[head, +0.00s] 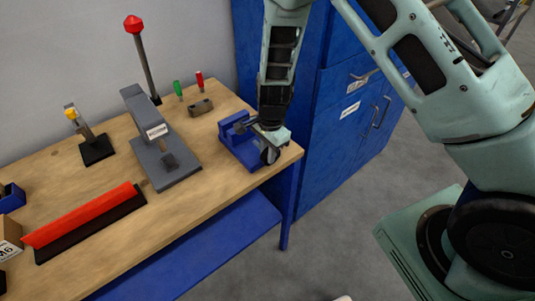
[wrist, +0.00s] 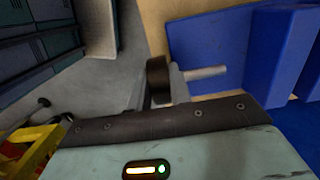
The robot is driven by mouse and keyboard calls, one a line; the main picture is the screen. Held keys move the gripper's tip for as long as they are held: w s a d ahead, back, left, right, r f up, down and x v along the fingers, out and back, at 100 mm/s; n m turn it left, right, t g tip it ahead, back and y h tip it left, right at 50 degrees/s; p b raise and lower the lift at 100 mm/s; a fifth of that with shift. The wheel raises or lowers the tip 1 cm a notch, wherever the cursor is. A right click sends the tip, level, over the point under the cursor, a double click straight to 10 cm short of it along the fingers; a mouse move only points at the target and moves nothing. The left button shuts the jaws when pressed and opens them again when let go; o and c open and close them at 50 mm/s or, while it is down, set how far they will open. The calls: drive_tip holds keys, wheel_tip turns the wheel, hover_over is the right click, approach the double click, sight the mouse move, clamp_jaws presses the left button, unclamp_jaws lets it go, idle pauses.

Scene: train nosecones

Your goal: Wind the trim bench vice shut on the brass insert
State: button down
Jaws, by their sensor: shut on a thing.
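The blue trim bench vice (head: 244,152) sits at the right end of the wooden bench. In the wrist view its blue body (wrist: 210,45) fills the upper right, with a pale metal screw rod (wrist: 205,73) in front of it. My gripper (head: 270,150) is at the vice's front end, by the bench edge. It is shut on the vice's dark round handle (wrist: 158,80), which also shows in the head view (head: 269,156). I cannot make out the brass insert or the gap between the vice jaws; my arm partly covers the vice.
A grey press (head: 172,165) with a red-knobbed lever stands left of the vice. A small drilled block (head: 201,107) and green and red tools stand behind. A red strip (head: 85,215) lies front left. Blue cabinets (head: 330,110) rise to the right of the bench (head: 205,205).

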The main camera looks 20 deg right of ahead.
drive_tip(key=y+b, duration=0.2)
drive_tip(key=d+g+y+b, duration=0.1)
drive_tip(key=b, duration=0.1)
drive_tip(key=shift+w+f+y, duration=0.15)
drive_tip(key=shift+w+y, duration=0.1)
drive_tip(key=shift+y, duration=0.05)
drive_tip(key=shift+w+d+g+y+b, duration=0.15)
drive_tip(key=shift+g+y+b, duration=0.35)
drive_tip(key=shift+y, duration=0.6)
drive_tip(key=shift+s+d+g+y+b, duration=0.1)
drive_tip(key=shift+d+g+y+b, duration=0.15)
drive_tip(key=shift+y+b, duration=0.65)
drive_tip(key=shift+y, duration=0.3)
drive_tip(key=c, duration=1.3)
unclamp_jaws()
drive_tip(key=b+v, duration=0.2)
drive_tip(key=v, duration=1.5)
drive_tip(key=shift+w+d+r+b, duration=0.1)
drive_tip(key=shift+w+r+b, duration=0.05)
drive_tip(key=shift+r+b, duration=0.2)
drive_tip(key=shift+f, duration=0.1)
